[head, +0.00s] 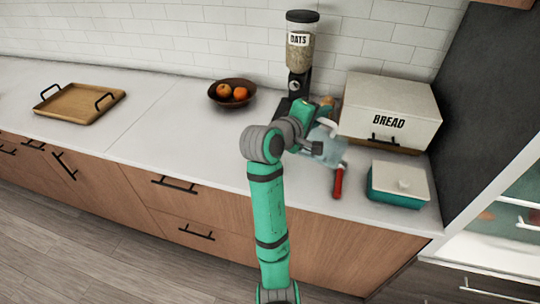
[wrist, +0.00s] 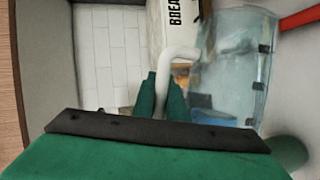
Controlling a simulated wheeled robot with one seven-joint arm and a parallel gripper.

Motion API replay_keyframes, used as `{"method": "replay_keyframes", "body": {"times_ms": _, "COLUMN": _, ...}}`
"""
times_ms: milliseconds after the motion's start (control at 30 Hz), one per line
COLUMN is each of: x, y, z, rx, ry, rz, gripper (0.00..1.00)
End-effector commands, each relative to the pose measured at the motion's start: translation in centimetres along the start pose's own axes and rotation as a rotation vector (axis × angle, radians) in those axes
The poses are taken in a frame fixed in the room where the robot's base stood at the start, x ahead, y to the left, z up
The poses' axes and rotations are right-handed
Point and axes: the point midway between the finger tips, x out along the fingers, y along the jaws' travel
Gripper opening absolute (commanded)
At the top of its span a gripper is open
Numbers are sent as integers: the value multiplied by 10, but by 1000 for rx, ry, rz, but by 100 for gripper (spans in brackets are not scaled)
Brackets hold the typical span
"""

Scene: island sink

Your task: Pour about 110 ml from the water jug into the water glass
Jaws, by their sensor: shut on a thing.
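The clear water jug (head: 324,151) is at the end of my arm, in front of the bread box in the head view. My gripper (wrist: 162,88) is shut on the jug's white handle (wrist: 182,53), one green finger on each side. I cannot tell how far the jug is tilted or how much water it holds. I cannot make out the water glass in either view; my arm and the jug hide part of the counter.
The white bread box (head: 393,109) stands behind the jug. A red item (head: 339,180) and a teal dish with a white lid (head: 399,184) are near the front edge. An oats dispenser (head: 299,45), fruit bowl (head: 232,94) and wooden tray (head: 80,102) stand further left. Left counter is mostly clear.

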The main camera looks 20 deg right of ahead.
Motion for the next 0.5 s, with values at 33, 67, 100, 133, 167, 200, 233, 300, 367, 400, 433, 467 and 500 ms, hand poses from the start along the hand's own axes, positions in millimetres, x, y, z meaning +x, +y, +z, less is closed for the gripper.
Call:
{"method": "replay_keyframes", "body": {"times_ms": 33, "x": -1, "y": 1, "z": -1, "rx": -1, "ry": 1, "rz": 3, "gripper": 0}}
{"method": "replay_keyframes", "body": {"times_ms": 67, "x": -1, "y": 1, "z": -1, "rx": -2, "ry": 1, "rz": 4, "gripper": 0}}
{"method": "replay_keyframes", "body": {"times_ms": 100, "x": -1, "y": 2, "z": -2, "rx": -3, "ry": 1, "rz": 4, "gripper": 0}}
{"method": "replay_keyframes", "body": {"times_ms": 133, "x": -1, "y": 2, "z": -2, "rx": -4, "ry": 1, "rz": 4, "gripper": 0}}
{"method": "replay_keyframes", "body": {"times_ms": 167, "x": -1, "y": 2, "z": -2, "rx": -4, "ry": 1, "rz": 5, "gripper": 0}}
{"method": "replay_keyframes", "body": {"times_ms": 200, "x": -2, "y": 2, "z": -2, "rx": -6, "ry": 1, "rz": 5, "gripper": 0}}
{"method": "replay_keyframes", "body": {"times_ms": 233, "x": -2, "y": 2, "z": -2, "rx": -7, "ry": 1, "rz": 6, "gripper": 0}}
{"method": "replay_keyframes", "body": {"times_ms": 300, "x": -3, "y": 2, "z": -4, "rx": -10, "ry": 2, "rz": 6, "gripper": 0}}
{"method": "replay_keyframes", "body": {"times_ms": 367, "x": -3, "y": 2, "z": -4, "rx": -12, "ry": 2, "rz": 7, "gripper": 0}}
{"method": "replay_keyframes", "body": {"times_ms": 400, "x": -4, "y": 2, "z": -5, "rx": -13, "ry": 2, "rz": 8, "gripper": 0}}
{"method": "replay_keyframes", "body": {"times_ms": 433, "x": -4, "y": 2, "z": -5, "rx": -15, "ry": 2, "rz": 8, "gripper": 0}}
{"method": "replay_keyframes", "body": {"times_ms": 467, "x": -4, "y": 2, "z": -5, "rx": -16, "ry": 2, "rz": 9, "gripper": 0}}
{"method": "replay_keyframes", "body": {"times_ms": 500, "x": -4, "y": 2, "z": -6, "rx": -18, "ry": 2, "rz": 9, "gripper": 0}}
